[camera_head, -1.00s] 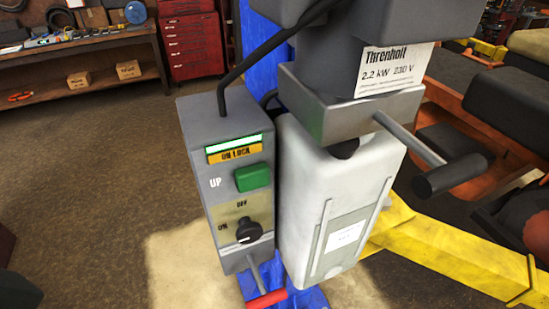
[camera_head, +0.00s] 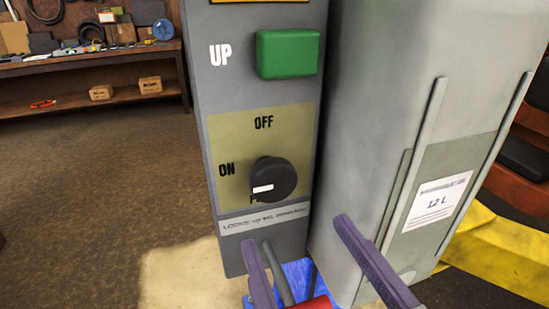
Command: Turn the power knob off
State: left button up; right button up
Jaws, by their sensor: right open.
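The power knob (camera_head: 273,181) is a round black knob low on the front of the grey control box (camera_head: 222,130). Its white mark is on its left part, on the ON side, a little below the ON label. OFF is printed above the knob. My right gripper (camera_head: 295,231) shows as two purple fingers spread apart at the bottom. It is open and empty, its fingertips lower in the picture than the knob, and no contact shows. The left gripper is not in view.
A green UP button (camera_head: 287,54) is above the knob. A pale grey tank (camera_head: 375,110) stands close at the right of the box. A red handle (camera_head: 312,303) is partly hidden at the bottom. Open floor (camera_head: 90,200) lies at the left; a workbench (camera_head: 90,99) stands behind.

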aim_at(275, 187)
jog(key=x, duration=0.8)
jog(key=shift+w+r+p, duration=0.1)
jog(key=shift+w+p, duration=0.05)
jog(key=shift+p, duration=0.2)
jog(key=shift+c, duration=0.2)
jog(key=c, duration=1.3)
